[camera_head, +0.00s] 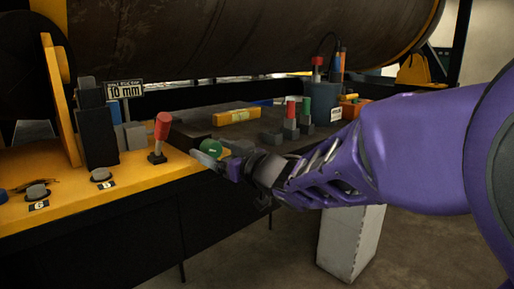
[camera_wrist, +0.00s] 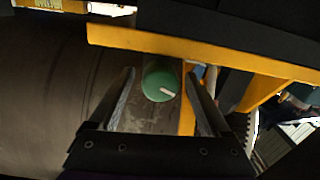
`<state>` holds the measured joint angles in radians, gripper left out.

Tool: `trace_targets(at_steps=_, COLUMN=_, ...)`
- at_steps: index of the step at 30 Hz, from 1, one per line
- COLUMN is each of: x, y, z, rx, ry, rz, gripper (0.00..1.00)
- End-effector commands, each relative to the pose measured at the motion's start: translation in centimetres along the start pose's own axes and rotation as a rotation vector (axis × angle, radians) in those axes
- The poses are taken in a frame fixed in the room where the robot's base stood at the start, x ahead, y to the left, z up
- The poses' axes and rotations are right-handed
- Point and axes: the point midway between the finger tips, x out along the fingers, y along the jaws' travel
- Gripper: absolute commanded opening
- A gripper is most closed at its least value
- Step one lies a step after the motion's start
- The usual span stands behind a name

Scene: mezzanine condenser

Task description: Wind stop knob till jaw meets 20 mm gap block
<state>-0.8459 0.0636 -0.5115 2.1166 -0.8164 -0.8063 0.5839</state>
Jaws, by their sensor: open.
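A round green knob (camera_head: 210,149) is at the right end of the yellow bench in the head view. In the wrist view the green knob (camera_wrist: 160,84) carries a short white mark pointing right and slightly down. My gripper (camera_head: 216,158) is open at the knob; its fingers (camera_wrist: 160,76) stand on either side with visible gaps in the wrist view. Contact cannot be told. Small grey blocks (camera_head: 133,135) stand beside a tall dark block (camera_head: 98,135), below a "10 mm" sign (camera_head: 124,90). I cannot tell which piece is the jaw or the 20 mm gap block.
A red-handled lever (camera_head: 161,130) stands just left of the knob. A dark tabletop (camera_head: 190,122) behind holds a yellow bar (camera_head: 237,117), red and green handled pieces (camera_head: 291,115) and a dark bin (camera_head: 320,101). A large dark cylinder (camera_head: 220,38) hangs above.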

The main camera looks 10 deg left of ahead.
Motion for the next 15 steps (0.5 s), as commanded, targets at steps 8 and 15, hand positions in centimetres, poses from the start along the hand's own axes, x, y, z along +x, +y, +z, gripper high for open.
trace_targets(at_steps=8, x=-0.01, y=0.0, z=0.0, rx=0.0, ry=0.0, rz=0.0, gripper=0.78)
trace_targets(at_steps=15, x=0.0, y=0.0, z=-0.01, rx=0.0, ry=0.0, rz=0.0, gripper=0.35)
